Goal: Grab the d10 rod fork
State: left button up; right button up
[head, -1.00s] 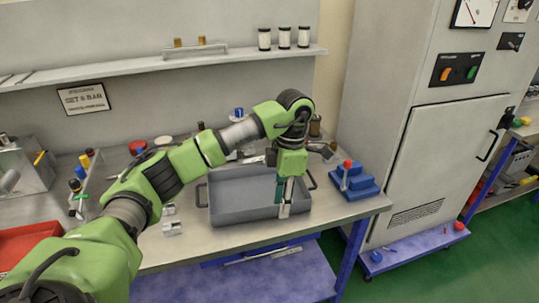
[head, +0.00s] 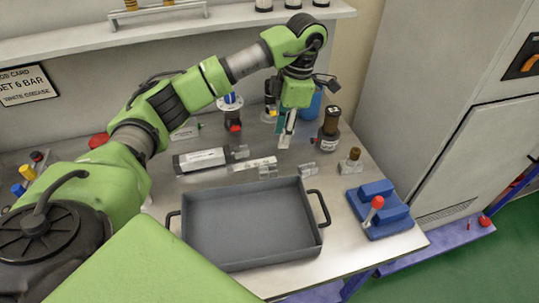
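Several small silvery fork-shaped pieces lie on the bench behind the tray: one at the tray's back edge (head: 267,172), one to its right (head: 307,170) and one farther back (head: 240,152). I cannot tell which is the d10 rod fork. My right gripper is out of view.
An empty grey tray (head: 185,240) with two side handles stands at the bench front. A blue fixture with a red-knobbed lever (head: 385,225) is to its right. A long grey cylinder body (head: 200,160) lies behind the tray. The shelf is above.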

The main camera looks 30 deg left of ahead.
pick_arm(q)
notch_tip(320, 180, down, 4)
jog(key=s, duration=0.1)
send_over(268, 169)
jog(key=w+d, duration=0.1)
jog(key=d, duration=0.1)
jog(key=f, duration=0.4)
jog(key=shift+w+a+f, duration=0.15)
jog(key=shift+w, duration=0.05)
jog(key=shift+s+a+f, duration=0.1)
jog(key=shift+f, duration=0.05)
jog(key=f+p, duration=0.1)
jog(key=a+f+p, duration=0.1)
jog(key=s+f, duration=0.1)
jog(key=f, duration=0.1)
jog(key=shift+a+p, duration=0.2)
jog(key=shift+p, duration=0.2)
jog(key=shift+f, duration=0.3)
jog(key=shift+c, duration=0.9)
grip_shut()
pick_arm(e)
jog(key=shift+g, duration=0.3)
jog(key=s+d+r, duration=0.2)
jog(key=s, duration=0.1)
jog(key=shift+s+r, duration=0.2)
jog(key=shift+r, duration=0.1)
